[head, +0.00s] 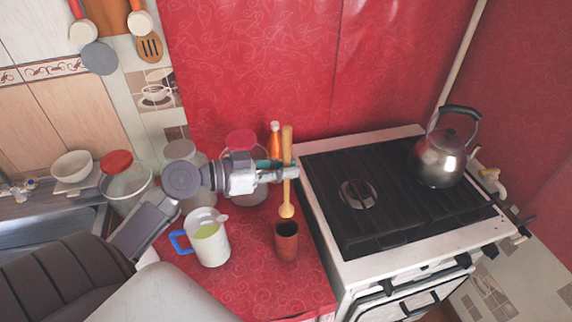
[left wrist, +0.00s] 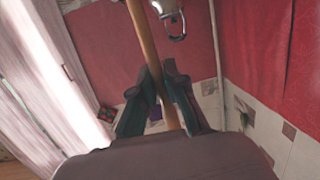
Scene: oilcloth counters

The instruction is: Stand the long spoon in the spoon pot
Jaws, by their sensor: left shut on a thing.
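The long wooden spoon (head: 287,150) hangs upright in my left gripper (head: 286,172), with its bowl end down. The gripper is shut on the upper part of its handle. The handle (left wrist: 145,40) also shows between the fingers in the left wrist view (left wrist: 160,108). The spoon pot (head: 287,241) is a small brown-red cup on the red oilcloth. In the head view the spoon's bowl shows just above the pot's rim; whether it is directly over the opening I cannot tell. My right gripper is not in view.
A white mug (head: 212,246) with a blue handle stands left of the pot. Jars (head: 125,185) and an orange-red bottle (head: 274,138) stand behind. The stove (head: 350,250) with a kettle (head: 440,160) is on the right. Oilcloth in front of the pot is clear.

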